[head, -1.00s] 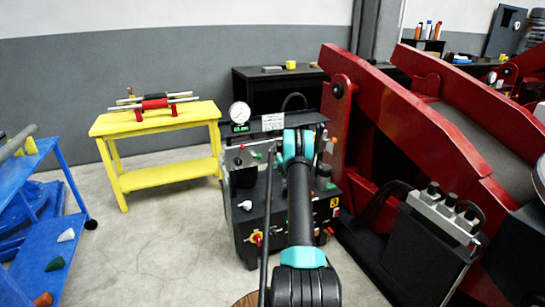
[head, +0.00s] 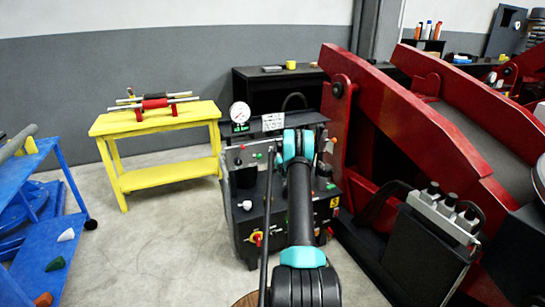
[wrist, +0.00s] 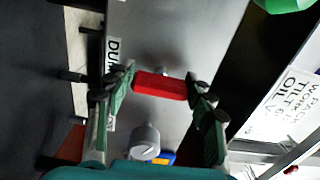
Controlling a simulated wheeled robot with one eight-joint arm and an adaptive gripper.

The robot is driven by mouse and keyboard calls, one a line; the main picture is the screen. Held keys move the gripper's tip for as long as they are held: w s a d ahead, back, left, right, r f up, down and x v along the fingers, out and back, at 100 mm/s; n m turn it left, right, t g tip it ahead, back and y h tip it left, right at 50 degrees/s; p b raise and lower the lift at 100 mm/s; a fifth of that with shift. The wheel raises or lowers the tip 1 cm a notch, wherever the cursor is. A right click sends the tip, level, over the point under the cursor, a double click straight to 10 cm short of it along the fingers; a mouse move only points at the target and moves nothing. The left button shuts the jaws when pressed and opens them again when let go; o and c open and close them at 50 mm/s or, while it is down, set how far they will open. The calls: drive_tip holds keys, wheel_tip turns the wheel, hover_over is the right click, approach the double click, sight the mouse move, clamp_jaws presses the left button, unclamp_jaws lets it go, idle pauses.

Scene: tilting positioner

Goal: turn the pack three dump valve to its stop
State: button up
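In the wrist view, a red lever handle (wrist: 160,86) lies across the grey panel, beside a partly hidden label (wrist: 112,55) reading "DUM". My gripper (wrist: 160,73) is open, with one green finger near each end of the handle; whether either finger touches it I cannot tell. In the head view, the black power pack (head: 253,215) with a yellow "3" tag (head: 334,202) stands in the middle. My arm reaches over it and hides the gripper and the red handle there.
A round grey knob (wrist: 145,141) sits near the handle on the panel. A white pressure gauge (head: 240,112) stands on the pack's top left. The red tilting frame (head: 400,130) is close on the right. A yellow bench (head: 160,120) stands at the left, with open floor before it.

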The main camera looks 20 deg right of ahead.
drive_tip(key=o, duration=0.3)
drive_tip(key=s, duration=1.2)
drive_tip(key=shift+d, duration=0.2)
